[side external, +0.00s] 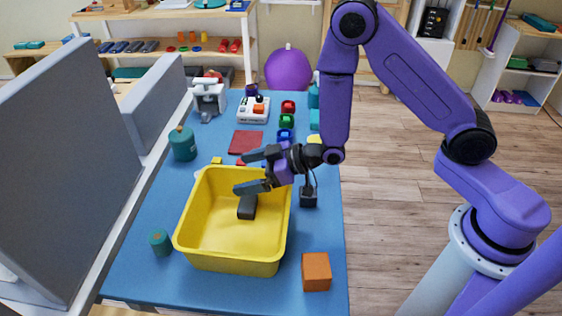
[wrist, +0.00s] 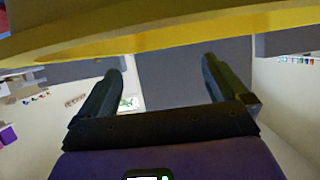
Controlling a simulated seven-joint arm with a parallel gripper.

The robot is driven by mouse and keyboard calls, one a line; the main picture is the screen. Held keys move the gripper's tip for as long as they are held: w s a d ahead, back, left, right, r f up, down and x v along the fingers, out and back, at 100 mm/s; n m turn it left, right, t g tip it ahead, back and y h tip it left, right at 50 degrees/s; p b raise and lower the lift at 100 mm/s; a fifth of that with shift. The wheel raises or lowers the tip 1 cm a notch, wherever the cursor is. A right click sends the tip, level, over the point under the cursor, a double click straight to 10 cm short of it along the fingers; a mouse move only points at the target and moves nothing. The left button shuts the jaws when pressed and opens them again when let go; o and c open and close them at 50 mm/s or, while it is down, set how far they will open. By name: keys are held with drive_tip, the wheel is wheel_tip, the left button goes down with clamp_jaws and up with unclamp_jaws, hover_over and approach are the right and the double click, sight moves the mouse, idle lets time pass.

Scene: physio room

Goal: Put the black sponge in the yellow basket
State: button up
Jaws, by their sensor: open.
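The yellow basket (side external: 222,252) stands on the blue table in the side external view. A dark block that looks like the black sponge (side external: 246,208) is inside the basket, towards its back. My gripper (side external: 243,172) is above the back part of the basket, pointing left, with its two fingers apart and nothing between them. The block sits below the lower finger, apart from it as far as I can tell. In the wrist view my gripper (wrist: 162,75) is open and empty, and a yellow rim of the basket (wrist: 160,38) crosses the top.
A small black object (side external: 308,196) stands right of the basket. An orange block (side external: 316,271) lies at the front right. Teal containers (side external: 183,143) and (side external: 161,242) stand at left. A red square (side external: 246,142) and several small toys lie behind. Grey panels (side external: 68,160) border the left.

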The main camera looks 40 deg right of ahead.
drive_tip(key=shift+v, duration=5.1)
drive_tip(key=shift+r, duration=0.1)
drive_tip(key=s+d+r+n+g+h, duration=0.1)
drive_tip(key=s+d+r+g+h, duration=0.1)
drive_tip(key=s, duration=0.5)
drive_tip(key=s+d+r+n+g+h, duration=0.1)
drive_tip(key=s+d+r+g+h, duration=0.2)
drive_tip(key=s, duration=0.5)
drive_tip(key=s+d+r+n+g+h, duration=0.1)
drive_tip(key=s+d+r+g+h, duration=0.2)
drive_tip(key=s, duration=0.5)
drive_tip(key=d+g+h, duration=0.1)
drive_tip(key=d, duration=0.1)
drive_tip(key=shift+d+r+n, duration=0.2)
drive_tip(key=shift+d+n, duration=0.1)
